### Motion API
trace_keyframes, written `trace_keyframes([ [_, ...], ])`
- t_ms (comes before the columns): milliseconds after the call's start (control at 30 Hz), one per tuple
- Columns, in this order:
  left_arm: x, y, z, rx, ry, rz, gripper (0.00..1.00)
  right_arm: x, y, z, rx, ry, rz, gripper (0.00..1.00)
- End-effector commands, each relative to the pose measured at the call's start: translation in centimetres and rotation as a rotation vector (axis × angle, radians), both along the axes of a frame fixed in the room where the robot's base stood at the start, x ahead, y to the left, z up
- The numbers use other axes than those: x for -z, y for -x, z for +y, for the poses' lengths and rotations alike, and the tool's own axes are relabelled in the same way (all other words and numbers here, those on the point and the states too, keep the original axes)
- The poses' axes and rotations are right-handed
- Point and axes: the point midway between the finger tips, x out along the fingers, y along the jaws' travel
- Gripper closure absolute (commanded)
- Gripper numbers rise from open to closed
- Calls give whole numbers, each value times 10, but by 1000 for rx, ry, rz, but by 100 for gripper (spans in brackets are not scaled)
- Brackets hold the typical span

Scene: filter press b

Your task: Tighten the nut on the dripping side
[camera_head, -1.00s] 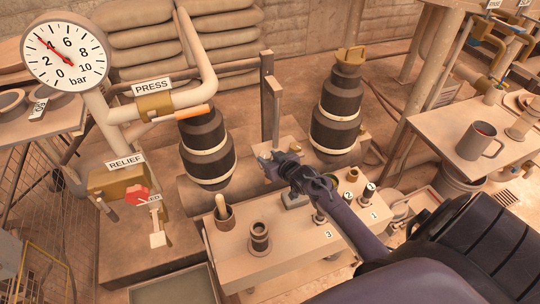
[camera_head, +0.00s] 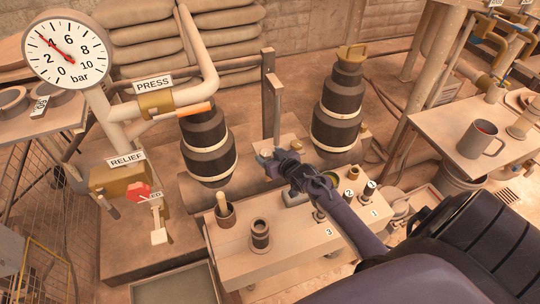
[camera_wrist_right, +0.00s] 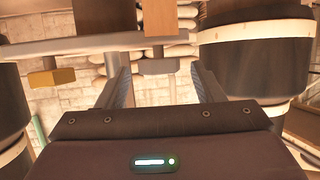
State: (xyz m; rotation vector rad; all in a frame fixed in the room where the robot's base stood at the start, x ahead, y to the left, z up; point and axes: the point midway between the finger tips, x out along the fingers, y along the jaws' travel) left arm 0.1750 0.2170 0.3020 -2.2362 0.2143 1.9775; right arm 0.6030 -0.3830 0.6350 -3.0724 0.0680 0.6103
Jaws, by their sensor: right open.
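My right gripper (camera_head: 268,158) reaches in front of the post between two dark, banded cylinders, the left one (camera_head: 207,147) and the right one (camera_head: 338,112). In the right wrist view its two fingers (camera_wrist_right: 163,84) are apart. A dark block (camera_wrist_right: 157,66) shows between and beyond them, seemingly untouched. A brass-coloured block (camera_wrist_right: 50,78) hangs from the crossbar, left of the fingers. I cannot tell for sure which of these is a nut. No drip is clear on either side. My left gripper is out of view.
A bench (camera_head: 285,250) with a cup (camera_head: 224,214), a dark fitting (camera_head: 260,234) and numbered items stands under my right arm. A pressure gauge (camera_head: 66,50), a PRESS pipe and a RELIEF valve (camera_head: 118,185) are at left. A mug (camera_head: 481,138) stands on the right table.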

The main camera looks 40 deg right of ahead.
Motion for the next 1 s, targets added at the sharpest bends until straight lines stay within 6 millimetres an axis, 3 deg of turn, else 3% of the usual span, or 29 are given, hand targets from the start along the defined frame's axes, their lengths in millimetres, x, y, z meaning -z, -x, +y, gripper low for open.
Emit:
trace_keyframes([
  [167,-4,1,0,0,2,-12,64,-9,21,1,0,1,3,39],
  [500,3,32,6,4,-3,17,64,-27,66,3,0,0,1,39],
  [1000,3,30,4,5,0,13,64,-29,70,3,0,0,0,39],
])
